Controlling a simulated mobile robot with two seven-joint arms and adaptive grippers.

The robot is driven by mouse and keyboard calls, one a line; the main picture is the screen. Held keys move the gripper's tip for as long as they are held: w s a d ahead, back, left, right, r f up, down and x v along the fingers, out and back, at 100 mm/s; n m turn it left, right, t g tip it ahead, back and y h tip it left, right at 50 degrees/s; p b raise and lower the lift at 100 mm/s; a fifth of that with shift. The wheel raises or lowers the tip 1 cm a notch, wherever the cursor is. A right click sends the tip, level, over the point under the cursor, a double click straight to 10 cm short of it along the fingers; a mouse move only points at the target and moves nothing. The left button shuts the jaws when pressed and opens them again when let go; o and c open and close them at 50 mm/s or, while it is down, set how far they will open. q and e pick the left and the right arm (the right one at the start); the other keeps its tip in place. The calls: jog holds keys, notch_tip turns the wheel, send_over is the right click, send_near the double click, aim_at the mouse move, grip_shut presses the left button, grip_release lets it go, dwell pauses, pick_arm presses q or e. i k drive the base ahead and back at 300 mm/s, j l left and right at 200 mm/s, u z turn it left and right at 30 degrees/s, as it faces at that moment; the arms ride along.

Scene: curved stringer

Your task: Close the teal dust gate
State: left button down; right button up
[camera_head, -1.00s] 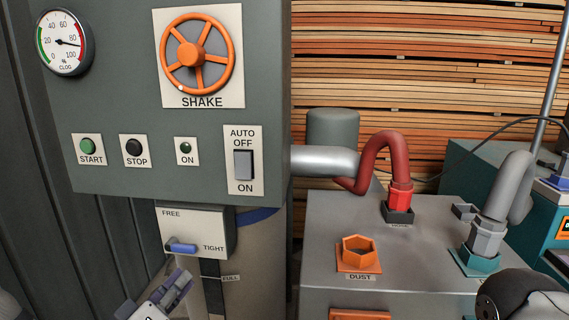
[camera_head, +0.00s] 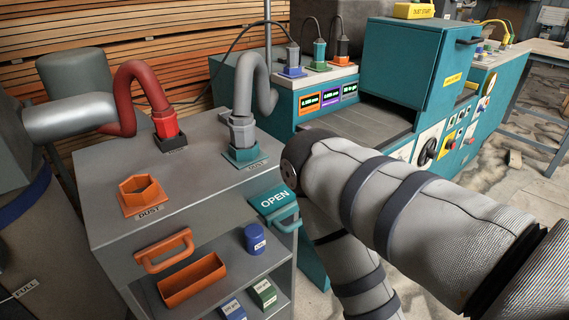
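The teal dust gate (camera_head: 272,201) is a teal plate marked OPEN with a teal handle (camera_head: 287,219). It sticks out at the right top edge of the grey cabinet, below the teal port. A grey hose (camera_head: 243,115) stands in that teal port (camera_head: 246,157), which has a label beside it. My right arm comes in from the right, close to the gate; its gripper is out of view. My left gripper is not in view.
An orange dust port (camera_head: 143,193) and a red hose (camera_head: 163,118) are on the grey cabinet (camera_head: 200,190). Below are an orange handle (camera_head: 165,250), an orange bin (camera_head: 192,281), a blue can (camera_head: 255,240) and small boxes. A teal machine (camera_head: 409,65) stands behind.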

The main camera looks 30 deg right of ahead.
aim_at(275, 204)
jog(key=z, duration=1.15)
